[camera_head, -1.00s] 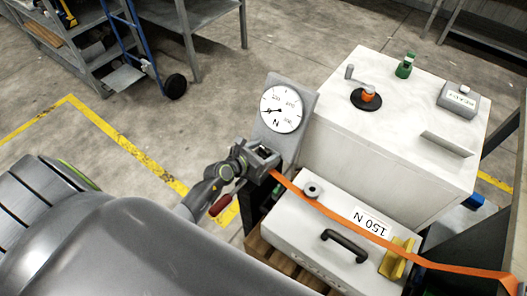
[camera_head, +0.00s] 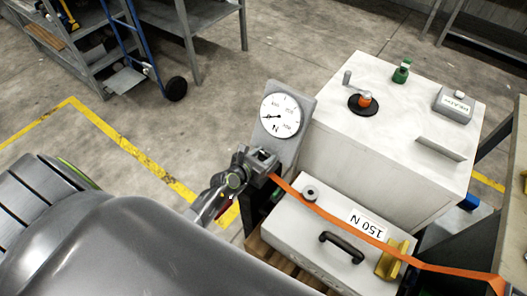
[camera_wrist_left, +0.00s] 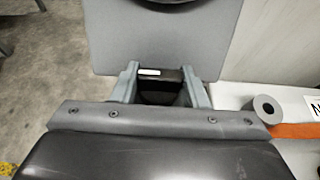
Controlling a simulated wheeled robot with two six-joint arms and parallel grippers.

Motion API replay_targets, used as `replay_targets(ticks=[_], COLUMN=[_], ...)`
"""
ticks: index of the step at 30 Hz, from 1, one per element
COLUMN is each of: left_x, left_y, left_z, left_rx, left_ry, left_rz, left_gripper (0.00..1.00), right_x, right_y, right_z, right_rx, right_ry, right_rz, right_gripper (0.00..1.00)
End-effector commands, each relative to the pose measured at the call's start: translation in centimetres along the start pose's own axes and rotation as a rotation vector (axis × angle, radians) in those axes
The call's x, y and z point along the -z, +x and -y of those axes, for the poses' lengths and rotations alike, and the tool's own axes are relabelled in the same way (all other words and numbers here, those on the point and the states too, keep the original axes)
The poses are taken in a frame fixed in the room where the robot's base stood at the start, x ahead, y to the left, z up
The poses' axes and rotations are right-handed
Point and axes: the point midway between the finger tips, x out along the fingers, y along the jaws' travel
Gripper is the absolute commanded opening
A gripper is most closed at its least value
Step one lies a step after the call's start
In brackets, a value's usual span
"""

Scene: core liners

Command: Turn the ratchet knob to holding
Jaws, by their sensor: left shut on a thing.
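An orange knob (camera_head: 365,100) with a pale top sits on a black disc on the white cabinet (camera_head: 330,155). A grey post (camera_head: 347,78) stands beside it; I cannot read a position mark. My left gripper (camera_head: 262,162) is apart from this knob, below the dial gauge (camera_head: 281,115). In the left wrist view, its fingers (camera_wrist_left: 160,88) are shut on a dark piece (camera_wrist_left: 160,74) with a pale mark. An orange strap (camera_head: 320,208) runs from the gripper over the light case. My right gripper is out of view.
The case (camera_head: 300,235) has a black handle, a 150 N label, a roller and a yellow block (camera_head: 393,260). A green item (camera_head: 401,71), a grey labelled box (camera_head: 453,105) and an upright plate stand on the cabinet. Open floor lies left.

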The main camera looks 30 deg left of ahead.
Motion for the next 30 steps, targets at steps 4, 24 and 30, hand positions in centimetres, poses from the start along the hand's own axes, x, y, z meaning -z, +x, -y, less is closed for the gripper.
replay_targets(ticks=[4,24,30], left_x=[-0.2,-0.02,0.0], left_y=[-0.06,-0.03,-0.75], left_z=[0.06,0.05,0.05], left_rx=[-0.022,-0.024,-0.024], left_ry=[-0.009,-0.008,-0.009], left_rz=[0.001,0.001,-0.001], left_gripper=[0.17,0.62,0.62], right_x=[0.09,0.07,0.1], right_y=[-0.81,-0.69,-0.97], right_z=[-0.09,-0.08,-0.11], right_rx=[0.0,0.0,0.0], right_ry=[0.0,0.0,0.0], right_rz=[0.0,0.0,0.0], right_gripper=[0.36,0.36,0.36])
